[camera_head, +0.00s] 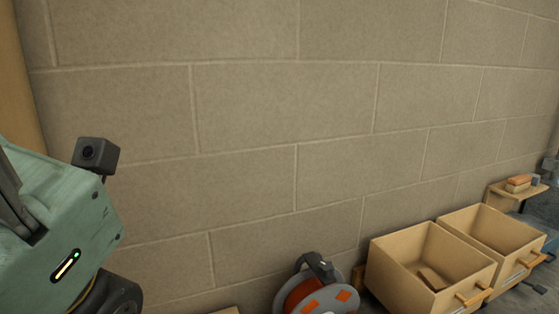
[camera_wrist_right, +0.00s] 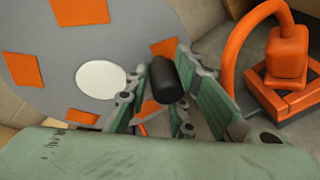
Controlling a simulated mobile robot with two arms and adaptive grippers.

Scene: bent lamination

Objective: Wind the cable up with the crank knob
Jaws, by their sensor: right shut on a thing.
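The cable reel (camera_head: 337,308) stands low by the wall in the head view, cut off by the bottom edge. It has a grey disc with orange patches, orange cable behind the disc and a black handle (camera_head: 318,264) on top. In the right wrist view the grey disc (camera_wrist_right: 135,40) fills the upper left, with a white round hub (camera_wrist_right: 101,80). My right gripper (camera_wrist_right: 160,82) has its green fingers closed on the black crank knob (camera_wrist_right: 168,86), in front of the disc. My left gripper is not visible.
Two open wooden bins (camera_head: 392,277) (camera_head: 520,232) stand right of the reel, one holding a brown block (camera_head: 432,279). A small shelf (camera_head: 497,194) is farther back. A block wall (camera_head: 260,110) is behind.

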